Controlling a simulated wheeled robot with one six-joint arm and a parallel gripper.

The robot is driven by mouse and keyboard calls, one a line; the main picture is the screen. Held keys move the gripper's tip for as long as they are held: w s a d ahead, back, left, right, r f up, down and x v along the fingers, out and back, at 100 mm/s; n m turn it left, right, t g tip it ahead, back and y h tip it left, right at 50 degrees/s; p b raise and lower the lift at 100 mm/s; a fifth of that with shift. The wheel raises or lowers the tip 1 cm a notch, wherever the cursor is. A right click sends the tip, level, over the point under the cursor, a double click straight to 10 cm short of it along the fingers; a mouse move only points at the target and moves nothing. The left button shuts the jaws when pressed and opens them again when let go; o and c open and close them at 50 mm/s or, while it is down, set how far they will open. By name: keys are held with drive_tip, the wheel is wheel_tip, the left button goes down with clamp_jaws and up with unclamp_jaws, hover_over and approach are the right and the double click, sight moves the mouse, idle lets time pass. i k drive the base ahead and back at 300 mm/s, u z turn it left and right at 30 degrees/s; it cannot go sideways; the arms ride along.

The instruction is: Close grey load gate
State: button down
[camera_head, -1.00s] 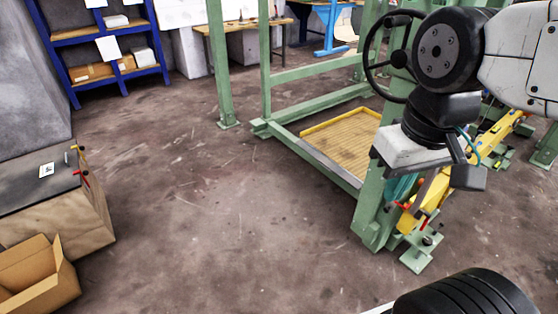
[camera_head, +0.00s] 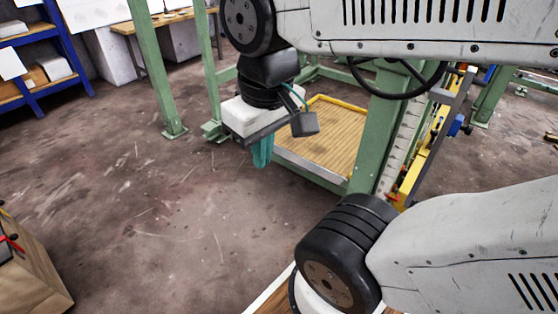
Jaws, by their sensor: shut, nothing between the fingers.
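My gripper (camera_head: 262,160) hangs at the centre left with its teal fingers pointing down. It is shut and empty, over the floor at the front left of the green frame. A long grey bar (camera_head: 443,125) stands tilted at the right side of the frame, beside yellow parts; it may be the grey load gate, but I cannot tell for sure. My gripper is well to its left and apart from it. The lower end of the bar is partly hidden by my arm.
The green frame's front post (camera_head: 382,135) and a black handwheel (camera_head: 400,85) stand between my gripper and the grey bar. A yellow-edged wooden platform (camera_head: 325,130) lies inside the frame. Bare floor (camera_head: 160,210) is open at left. A blue shelf (camera_head: 35,60) stands behind.

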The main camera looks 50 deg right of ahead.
sight(300, 162)
drive_tip(key=z, duration=0.3)
drive_tip(key=i, duration=0.8)
drive_tip(key=z, duration=0.95)
drive_tip(key=i, duration=0.5)
drive_tip(key=z, duration=0.35)
